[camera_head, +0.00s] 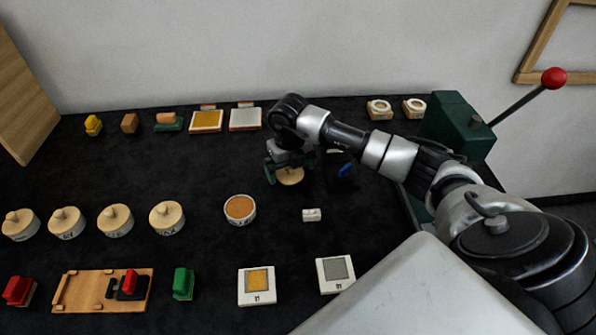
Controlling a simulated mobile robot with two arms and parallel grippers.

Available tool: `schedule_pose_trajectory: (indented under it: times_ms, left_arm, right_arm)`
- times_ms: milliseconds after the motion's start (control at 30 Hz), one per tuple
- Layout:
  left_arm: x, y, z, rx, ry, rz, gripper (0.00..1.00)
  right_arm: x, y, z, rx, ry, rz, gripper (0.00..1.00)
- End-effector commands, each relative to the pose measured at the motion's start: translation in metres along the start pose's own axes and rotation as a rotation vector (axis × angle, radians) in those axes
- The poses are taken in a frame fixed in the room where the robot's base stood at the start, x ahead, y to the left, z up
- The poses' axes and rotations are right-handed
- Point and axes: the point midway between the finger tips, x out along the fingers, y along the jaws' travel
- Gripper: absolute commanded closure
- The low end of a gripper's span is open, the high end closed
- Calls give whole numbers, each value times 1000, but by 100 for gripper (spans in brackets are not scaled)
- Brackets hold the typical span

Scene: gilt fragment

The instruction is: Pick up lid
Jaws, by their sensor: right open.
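A round, pale wooden lid (290,177) shows just below my right gripper (290,168). The gripper points down over it, with its dark green fingers apart on either side. The top of the lid is partly hidden by the gripper, and I cannot tell whether the fingers touch it. A round white container (240,210) with an orange-brown top face stands to the lower left of the lid, with no knobbed lid on it. My left gripper is not in view.
Several round containers with knobbed wooden lids (115,219) stand in a row at the left. A small white block (312,215) and a dark item with a blue part (345,171) lie near the gripper. A green lever machine (457,125) stands at the right. The black table (215,165) is clear left of the gripper.

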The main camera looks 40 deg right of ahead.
Motion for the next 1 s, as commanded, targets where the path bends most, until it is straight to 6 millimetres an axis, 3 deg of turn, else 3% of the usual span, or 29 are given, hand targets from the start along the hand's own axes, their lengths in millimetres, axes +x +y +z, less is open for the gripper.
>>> schedule_pose_trajectory:
  times_ms: [233,567,1000]
  left_arm:
    - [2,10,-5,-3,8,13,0]
    - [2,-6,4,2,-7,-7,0]
    - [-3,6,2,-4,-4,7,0]
  right_arm:
    - [4,3,-1,-1,-1,0,0]
    - [4,3,-1,0,-1,0,48]
    - [-5,-2,1,2,-1,-1,48]
